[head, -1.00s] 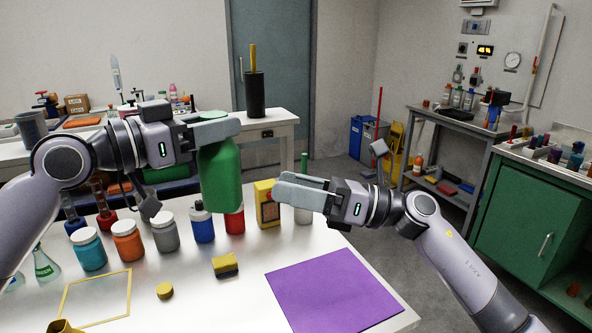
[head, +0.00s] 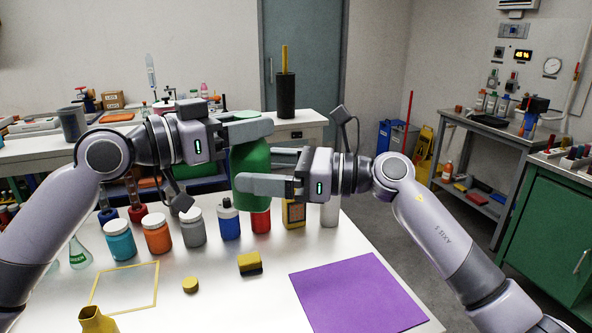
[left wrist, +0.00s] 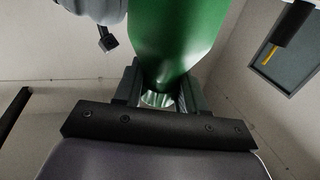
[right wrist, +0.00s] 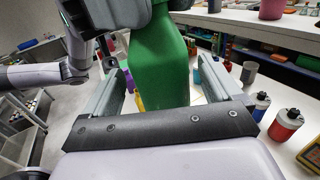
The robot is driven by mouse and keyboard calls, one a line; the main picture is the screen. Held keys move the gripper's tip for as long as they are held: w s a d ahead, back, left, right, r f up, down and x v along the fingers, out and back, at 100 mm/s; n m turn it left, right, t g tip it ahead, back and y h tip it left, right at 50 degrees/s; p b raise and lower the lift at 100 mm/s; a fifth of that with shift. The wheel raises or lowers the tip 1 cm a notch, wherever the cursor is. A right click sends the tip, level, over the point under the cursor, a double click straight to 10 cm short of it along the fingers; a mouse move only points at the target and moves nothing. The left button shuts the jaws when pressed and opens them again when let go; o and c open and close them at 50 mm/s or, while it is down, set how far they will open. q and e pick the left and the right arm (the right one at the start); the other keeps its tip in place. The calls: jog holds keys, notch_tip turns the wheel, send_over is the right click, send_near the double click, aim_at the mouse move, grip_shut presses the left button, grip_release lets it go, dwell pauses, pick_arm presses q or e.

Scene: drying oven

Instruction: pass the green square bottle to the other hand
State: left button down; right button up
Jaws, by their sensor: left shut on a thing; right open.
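The green square bottle (head: 251,168) hangs upright in the air above the back part of the white table. My left gripper (head: 243,128) is shut on its upper end; the left wrist view also shows the bottle (left wrist: 170,35) between the fingers. My right gripper (head: 277,170) is open, below the left one, with its fingers on either side of the bottle's body. In the right wrist view the green bottle (right wrist: 157,65) stands between the two spread fingers of the right gripper (right wrist: 165,90). I cannot tell whether either right finger touches it.
On the white table (head: 217,300), a row of jars and bottles, such as an orange jar (head: 157,236) and a blue bottle (head: 229,222), stands below the grippers. The air around the bottle is otherwise clear.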

jog(key=shift+x, duration=1.25)
jog(key=c, duration=1)
pick_arm(q)
jog(key=c, duration=0.6)
grip_release()
pick_arm(e)
jog(key=shift+c, duration=0.2)
pick_arm(q)
jog(key=shift+o, duration=0.2)
